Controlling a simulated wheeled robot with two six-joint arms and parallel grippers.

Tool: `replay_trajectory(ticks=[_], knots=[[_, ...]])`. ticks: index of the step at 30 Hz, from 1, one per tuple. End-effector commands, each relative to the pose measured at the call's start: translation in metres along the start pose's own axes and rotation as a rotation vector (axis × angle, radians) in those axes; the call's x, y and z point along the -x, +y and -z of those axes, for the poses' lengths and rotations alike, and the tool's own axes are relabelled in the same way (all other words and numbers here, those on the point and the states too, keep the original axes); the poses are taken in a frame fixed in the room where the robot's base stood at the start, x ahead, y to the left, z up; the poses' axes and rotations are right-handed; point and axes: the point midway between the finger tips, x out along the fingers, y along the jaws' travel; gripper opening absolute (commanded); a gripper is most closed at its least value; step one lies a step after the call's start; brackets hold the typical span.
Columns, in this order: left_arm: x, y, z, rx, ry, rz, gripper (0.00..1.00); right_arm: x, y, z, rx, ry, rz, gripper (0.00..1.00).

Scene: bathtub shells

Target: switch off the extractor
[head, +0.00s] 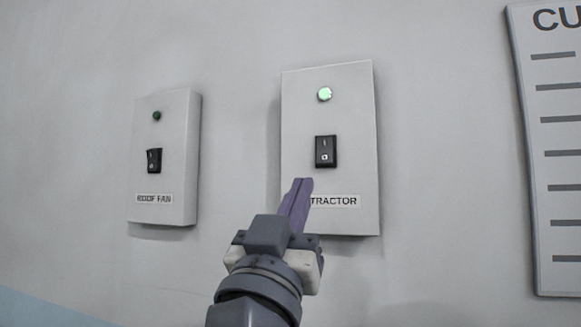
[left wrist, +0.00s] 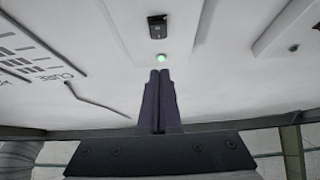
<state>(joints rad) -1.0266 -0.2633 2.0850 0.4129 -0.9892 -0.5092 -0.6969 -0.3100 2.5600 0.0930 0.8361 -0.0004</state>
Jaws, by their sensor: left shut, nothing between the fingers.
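The extractor box (head: 357,150) is a pale panel on the wall in the head view, with its label partly hidden by my gripper. Its green lamp (head: 324,94) is bright. Below the lamp is its black rocker switch (head: 326,151). My left gripper (head: 301,183) is shut and empty, its fingertips below and slightly left of the switch in the picture. In the left wrist view the shut fingers (left wrist: 159,74) point toward the glowing lamp (left wrist: 161,57), with the black switch (left wrist: 158,27) beyond it. I cannot tell whether the fingertips touch the box. My right gripper is not in view.
A similar box labelled ROOF FAN (head: 180,150) is on the wall to the left, with a dark green lamp (head: 157,116) and a black rocker (head: 154,160). A sign with dark lines (head: 550,130) is at the far right. Bare wall lies between them.

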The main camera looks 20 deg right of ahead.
Motion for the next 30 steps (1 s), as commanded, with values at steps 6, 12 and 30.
replay_trajectory(ticks=[6,12,30], knots=[[-0.001,0.0,-0.001,0.0,-0.003,-0.001,0.0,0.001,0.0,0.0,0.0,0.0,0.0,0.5],[-0.022,0.0,0.002,-0.001,-0.005,0.0,0.0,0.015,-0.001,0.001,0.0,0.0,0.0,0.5],[-0.123,0.0,-0.021,-0.001,-0.007,-0.002,0.0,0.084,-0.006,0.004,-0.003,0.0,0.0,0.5]])
